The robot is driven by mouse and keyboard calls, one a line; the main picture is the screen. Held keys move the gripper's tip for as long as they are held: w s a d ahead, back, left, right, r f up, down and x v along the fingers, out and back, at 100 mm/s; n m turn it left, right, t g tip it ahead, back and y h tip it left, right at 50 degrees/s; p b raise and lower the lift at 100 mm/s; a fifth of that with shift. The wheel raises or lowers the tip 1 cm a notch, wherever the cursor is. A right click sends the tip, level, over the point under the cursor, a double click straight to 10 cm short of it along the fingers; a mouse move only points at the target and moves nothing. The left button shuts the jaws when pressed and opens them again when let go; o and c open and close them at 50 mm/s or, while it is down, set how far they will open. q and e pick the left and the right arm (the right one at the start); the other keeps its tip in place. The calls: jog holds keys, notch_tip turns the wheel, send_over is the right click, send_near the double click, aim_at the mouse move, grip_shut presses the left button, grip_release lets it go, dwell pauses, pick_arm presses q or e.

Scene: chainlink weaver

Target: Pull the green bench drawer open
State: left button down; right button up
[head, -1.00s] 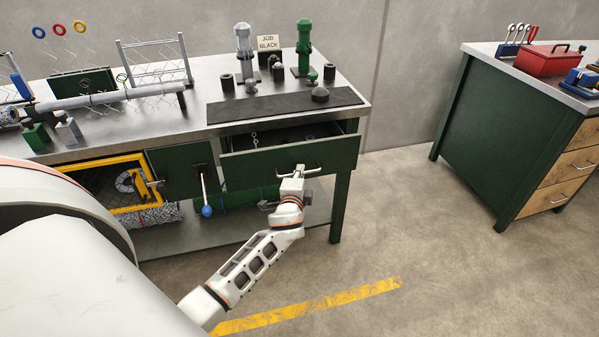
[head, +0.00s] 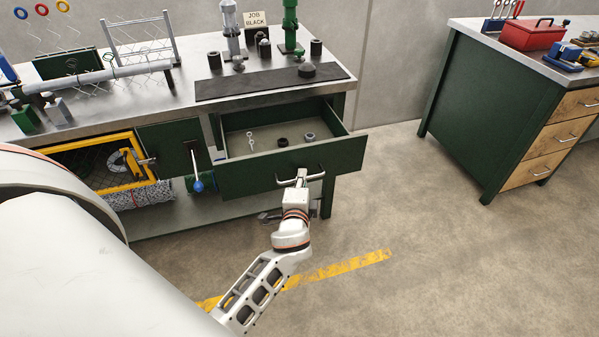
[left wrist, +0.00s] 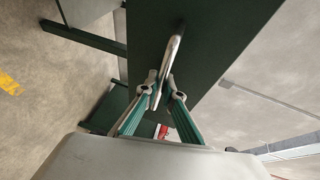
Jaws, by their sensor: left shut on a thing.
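The green bench drawer (head: 343,153) is pulled well out from under the bench top in the head view. Its inside shows a small pale eyelet piece, a dark ring and a grey ring. My left gripper (head: 301,177) is at the bar handle (head: 316,176) on the drawer front. In the left wrist view the two fingers (left wrist: 160,97) are closed around the metal handle (left wrist: 171,58), with the green drawer front (left wrist: 205,35) behind it. My right gripper is not in view.
The steel-topped bench (head: 185,112) carries a black mat, a grey and a green tool post, and a wire rack. A blue-knobbed lever (head: 196,170) hangs left of the drawer. A second bench (head: 470,110) stands at right. The floor between is clear.

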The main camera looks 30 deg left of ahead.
pick_arm(q)
jog(key=shift+s+d, duration=0.1)
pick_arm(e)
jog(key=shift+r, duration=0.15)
pick_arm(q)
jog(key=c, duration=2.4)
grip_release()
jog(key=shift+c, duration=0.2)
jog(key=shift+s+d, duration=0.1)
jog(key=shift+s, duration=0.05)
jog(key=v, duration=0.7)
jog(key=shift+s, duration=0.1)
